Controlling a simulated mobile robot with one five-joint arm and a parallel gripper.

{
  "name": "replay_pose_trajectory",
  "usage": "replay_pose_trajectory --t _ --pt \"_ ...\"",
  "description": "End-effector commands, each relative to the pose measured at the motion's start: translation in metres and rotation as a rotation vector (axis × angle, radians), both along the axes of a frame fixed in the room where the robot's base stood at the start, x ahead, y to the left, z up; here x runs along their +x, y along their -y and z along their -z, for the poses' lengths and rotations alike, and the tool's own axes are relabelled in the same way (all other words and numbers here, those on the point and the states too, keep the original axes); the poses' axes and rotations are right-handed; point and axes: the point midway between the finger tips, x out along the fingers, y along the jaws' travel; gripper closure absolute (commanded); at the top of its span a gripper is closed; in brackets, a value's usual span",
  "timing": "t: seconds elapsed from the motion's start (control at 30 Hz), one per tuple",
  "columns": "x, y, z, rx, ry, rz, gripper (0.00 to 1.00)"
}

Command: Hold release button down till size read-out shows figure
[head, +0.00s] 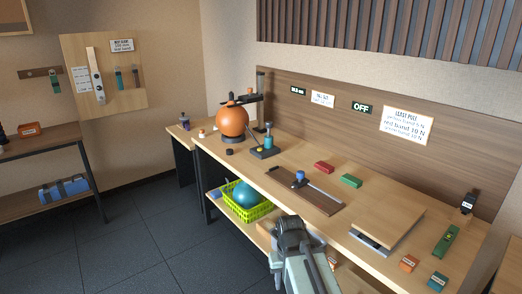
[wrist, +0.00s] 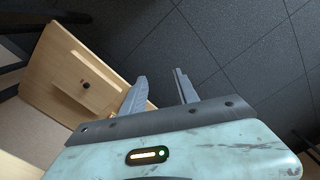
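I cannot tell for certain which part is the release button. An orange ball (head: 231,121) sits under a dark arm on an upright post at the bench's far end. Beside it stands a dark-based device (head: 266,147) with a teal top. A black sign or display (head: 362,107) on the back panel reads OFF. A smaller black one (head: 298,90) is too small to read surely. I cannot tell which is the size read-out. My gripper (wrist: 160,80) is open and empty, over dark floor in the wrist view, apart from these things.
The long wooden bench (head: 225,160) also carries red (head: 324,167) and green (head: 350,181) blocks, a sliding board (head: 305,190) and a raised plate (head: 388,222). A yellow-green basket (head: 240,207) with a teal ball is underneath. Dark floor (head: 150,225) lies clear at left.

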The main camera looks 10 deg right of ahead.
Motion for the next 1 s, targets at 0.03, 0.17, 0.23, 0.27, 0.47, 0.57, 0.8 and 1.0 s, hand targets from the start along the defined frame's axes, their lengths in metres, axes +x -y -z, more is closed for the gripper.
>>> replay_pose_trajectory --t 0.03,0.17,0.23,0.27,0.47,0.57,0.8,1.0 --pt "0.0000 0.0000 0.0000 0.000 0.000 0.000 0.64" --pt "0.0000 0.0000 0.0000 0.000 0.000 0.000 0.64" --pt "0.0000 0.0000 0.0000 0.000 0.000 0.000 0.64" --pt "0.0000 0.0000 0.0000 0.000 0.000 0.000 0.64" --pt "0.0000 0.0000 0.0000 0.000 0.000 0.000 1.00" --pt "0.0000 0.0000 0.0000 0.000 0.000 0.000 1.00" --pt "0.0000 0.0000 0.0000 0.000 0.000 0.000 1.00" --pt "0.0000 0.0000 0.0000 0.000 0.000 0.000 1.00"
